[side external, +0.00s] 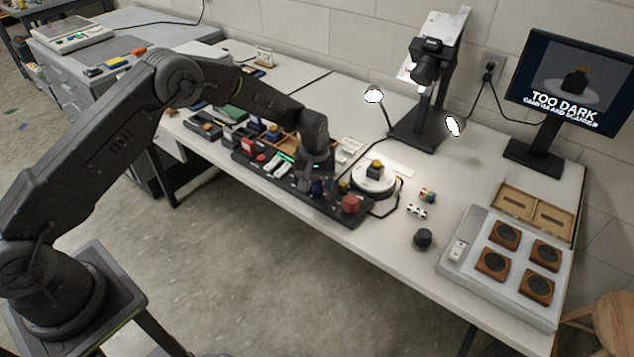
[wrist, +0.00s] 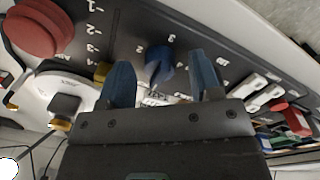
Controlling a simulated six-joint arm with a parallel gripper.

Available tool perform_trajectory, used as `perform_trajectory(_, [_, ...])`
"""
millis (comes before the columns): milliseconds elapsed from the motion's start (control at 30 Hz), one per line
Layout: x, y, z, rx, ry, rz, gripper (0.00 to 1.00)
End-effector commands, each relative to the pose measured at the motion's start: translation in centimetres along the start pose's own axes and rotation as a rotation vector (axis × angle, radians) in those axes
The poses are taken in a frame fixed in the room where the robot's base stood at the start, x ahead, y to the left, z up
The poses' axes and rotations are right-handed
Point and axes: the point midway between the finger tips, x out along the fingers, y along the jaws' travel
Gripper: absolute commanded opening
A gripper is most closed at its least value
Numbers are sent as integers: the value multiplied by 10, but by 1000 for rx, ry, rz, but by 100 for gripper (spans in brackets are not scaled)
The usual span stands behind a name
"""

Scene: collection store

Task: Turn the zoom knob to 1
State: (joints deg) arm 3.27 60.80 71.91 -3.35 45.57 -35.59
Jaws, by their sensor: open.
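A dark control panel (side external: 335,212) lies along the front of the table, below my gripper (side external: 320,184). In the wrist view my gripper (wrist: 160,61) is open, with its two blue fingers apart. A blue knob (wrist: 159,72) on the panel shows between the fingers, with printed numbers including 3 and 2 around it. I take it for the zoom knob; its label is too small to read surely. I cannot tell whether the fingers touch it or which number it points to. The side view mostly hides this knob behind my gripper.
A red button (wrist: 36,28) and a yellow knob (wrist: 102,72) sit nearby on the panel. A white turntable (side external: 373,184) holds a small object just behind the panel. A camera stand (side external: 430,100) is farther back. The monitor (side external: 572,80) reads "TOO DARK".

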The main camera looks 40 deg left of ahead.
Motion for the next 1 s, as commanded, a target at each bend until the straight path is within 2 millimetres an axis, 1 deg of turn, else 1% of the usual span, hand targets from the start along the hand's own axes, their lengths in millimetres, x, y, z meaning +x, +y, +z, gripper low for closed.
perform_trajectory(167, [-30,0,-1,0,4,3,58])
perform_trajectory(400, [-84,0,0,0,4,2,58])
perform_trajectory(500, [-103,0,0,0,3,2,58])
perform_trajectory(600, [-118,0,0,0,2,1,58])
perform_trajectory(700, [-127,0,0,-1,0,-1,58])
perform_trajectory(800, [-132,0,0,-1,0,-1,58])
perform_trajectory(1000, [-134,0,0,-1,0,-1,58])
